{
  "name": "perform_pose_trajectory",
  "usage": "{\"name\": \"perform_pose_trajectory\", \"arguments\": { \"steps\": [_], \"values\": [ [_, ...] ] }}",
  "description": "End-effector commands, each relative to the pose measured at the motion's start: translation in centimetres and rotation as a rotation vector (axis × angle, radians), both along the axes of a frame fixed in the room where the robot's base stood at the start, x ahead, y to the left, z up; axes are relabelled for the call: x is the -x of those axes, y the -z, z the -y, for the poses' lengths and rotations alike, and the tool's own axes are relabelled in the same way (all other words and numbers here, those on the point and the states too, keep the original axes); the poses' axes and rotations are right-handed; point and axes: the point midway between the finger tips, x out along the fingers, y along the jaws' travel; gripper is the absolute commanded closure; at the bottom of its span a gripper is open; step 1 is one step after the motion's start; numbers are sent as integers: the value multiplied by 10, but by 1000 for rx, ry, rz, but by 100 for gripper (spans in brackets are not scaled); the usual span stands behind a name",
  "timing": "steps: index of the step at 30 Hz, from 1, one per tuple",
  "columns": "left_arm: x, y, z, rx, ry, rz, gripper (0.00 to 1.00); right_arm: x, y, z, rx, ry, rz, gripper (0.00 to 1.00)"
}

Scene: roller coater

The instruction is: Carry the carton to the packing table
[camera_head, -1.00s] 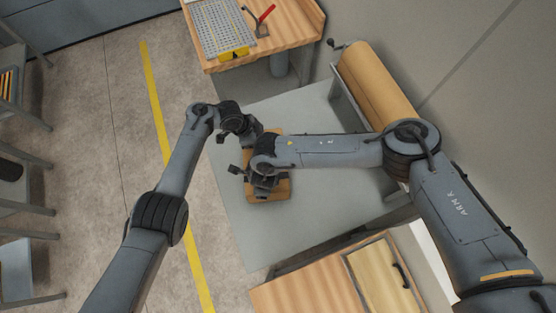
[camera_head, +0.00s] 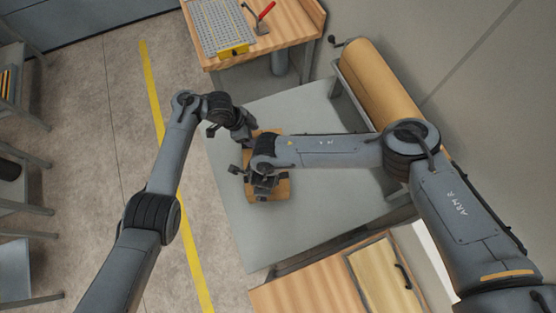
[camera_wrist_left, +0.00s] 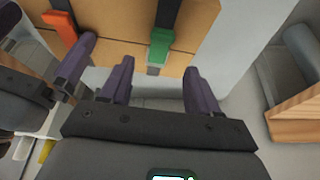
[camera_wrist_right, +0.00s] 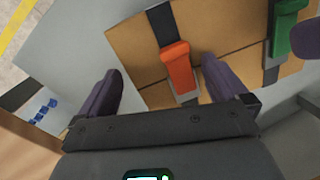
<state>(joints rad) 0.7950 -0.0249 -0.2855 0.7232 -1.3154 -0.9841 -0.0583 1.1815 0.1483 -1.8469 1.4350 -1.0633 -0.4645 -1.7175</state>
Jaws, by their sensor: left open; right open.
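The brown carton (camera_head: 284,190) lies on a grey tabletop (camera_head: 235,215), partly hidden by my arms. It has two dark straps, one with a green clasp (camera_wrist_left: 160,45) and one with an orange clasp (camera_wrist_right: 178,70). My left gripper (camera_head: 246,142) is open at the carton's far end; in the left wrist view its fingers (camera_wrist_left: 157,80) stand to either side of the green clasp. My right gripper (camera_head: 256,186) is open over the nearer part; in the right wrist view its fingers (camera_wrist_right: 160,85) stand to either side of the orange clasp. Finger contact cannot be told.
A large brown roll (camera_head: 378,85) lies along the right edge. A wooden table (camera_head: 285,50) with a perforated grey plate (camera_head: 220,25) and a red-handled tool stands behind. A wooden cabinet (camera_head: 310,290) stands in front. A yellow line (camera_head: 160,115) crosses open floor at left.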

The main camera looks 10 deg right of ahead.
Motion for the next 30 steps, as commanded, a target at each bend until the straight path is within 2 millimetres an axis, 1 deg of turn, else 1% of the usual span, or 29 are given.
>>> {"name": "perform_pose_trajectory", "arguments": {
  "steps": [1,4,8,11,14,24,30],
  "values": [
    [-1,-7,-3,0,0,3,39,0,0,0,0,0,0,0],
    [-1,-17,-7,0,-1,2,39,0,0,0,0,0,0,0],
    [-1,-24,-11,-1,0,1,39,0,-4,0,-1,-1,0,0],
    [0,-27,-12,-2,0,1,39,1,-13,0,-3,0,2,0],
    [0,-27,-12,-2,-1,1,39,3,-27,1,-2,-2,2,0],
    [0,-27,-11,-1,-1,1,39,13,-87,5,-2,-2,3,0],
    [0,-26,-11,-1,0,1,39,17,-110,7,-1,0,1,0]
  ]
}}
